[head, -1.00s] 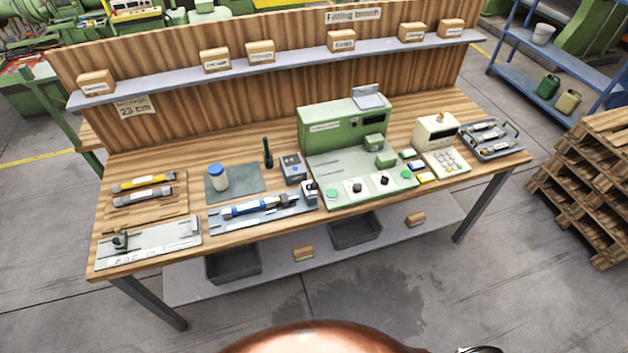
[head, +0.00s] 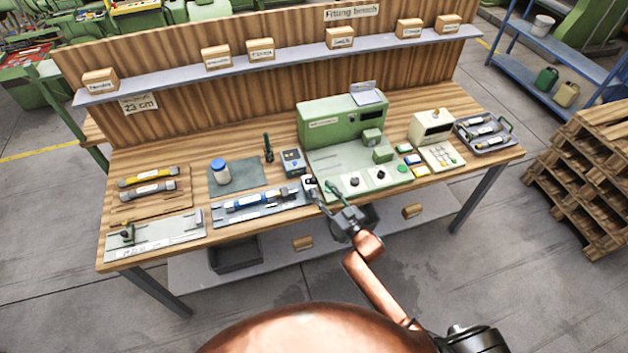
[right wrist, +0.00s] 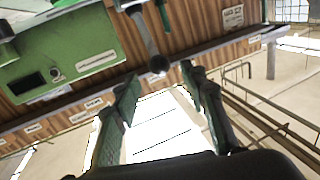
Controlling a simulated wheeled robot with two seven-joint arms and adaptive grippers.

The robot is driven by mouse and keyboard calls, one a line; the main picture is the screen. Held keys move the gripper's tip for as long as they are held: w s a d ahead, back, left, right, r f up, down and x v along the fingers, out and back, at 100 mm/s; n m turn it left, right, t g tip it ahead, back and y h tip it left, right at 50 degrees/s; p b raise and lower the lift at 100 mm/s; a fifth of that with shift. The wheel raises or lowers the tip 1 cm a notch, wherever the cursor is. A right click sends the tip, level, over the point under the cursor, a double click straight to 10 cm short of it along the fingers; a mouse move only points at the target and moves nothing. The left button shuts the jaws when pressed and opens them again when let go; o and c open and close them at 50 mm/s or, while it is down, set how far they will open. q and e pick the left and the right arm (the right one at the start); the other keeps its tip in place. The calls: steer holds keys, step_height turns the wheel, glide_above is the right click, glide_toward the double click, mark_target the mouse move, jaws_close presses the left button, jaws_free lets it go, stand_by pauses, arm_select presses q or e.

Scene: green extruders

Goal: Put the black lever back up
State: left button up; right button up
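In the head view a holding fixture (head: 258,205) carries a blue and grey tube (head: 250,201), with a small dark and pale clamp part (head: 309,184) at its right end. I cannot make out a black lever clearly there. My right gripper (head: 321,191) is beside that end, at the bench's front edge. In the right wrist view its green fingers (right wrist: 159,75) are apart with nothing between them. A grey bar with a rounded end (right wrist: 150,42) hangs just beyond the fingertips; I cannot tell whether it is the lever. My left gripper is out of view.
A green machine (head: 340,122) with knobs and buttons stands right of the fixture. A dark upright stick (head: 268,148) and a small grey-blue meter (head: 292,161) stand behind the fixture. A jar with a blue lid (head: 220,172) stands on a dark mat.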

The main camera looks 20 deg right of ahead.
mark_target(316, 183)
steer(key=x, duration=0.5)
steer(key=shift+w+a, duration=0.15)
steer(key=shift+w, duration=0.2)
steer(key=shift+c, duration=0.3)
jaws_close()
